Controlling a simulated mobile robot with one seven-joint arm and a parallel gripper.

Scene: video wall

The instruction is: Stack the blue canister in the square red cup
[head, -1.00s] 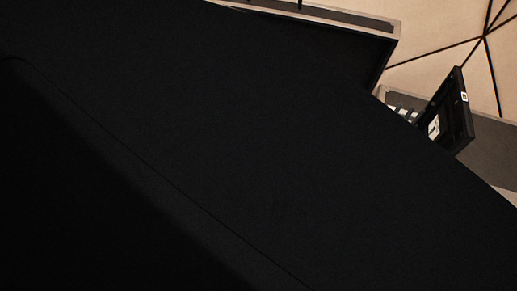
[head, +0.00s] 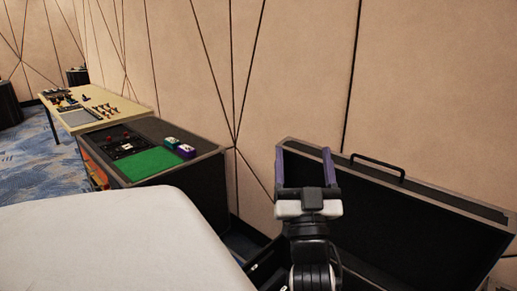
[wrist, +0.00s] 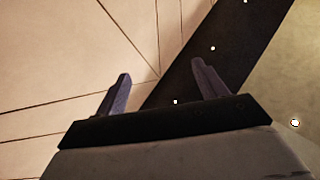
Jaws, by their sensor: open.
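I cannot make out the blue canister or the square red cup in either view. My gripper (head: 304,165) is open and empty, raised at the right of the head view in front of the wall and an open black case. In the wrist view my gripper (wrist: 160,70) shows two purple-grey fingers apart, with only wall and a dark panel beyond them.
An open black case (head: 420,225) stands close at the right. A large pale surface (head: 110,245) fills the lower left. Behind it a dark case holds a green mat (head: 150,162) and card boxes (head: 180,147). A farther table (head: 125,104) carries small items.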

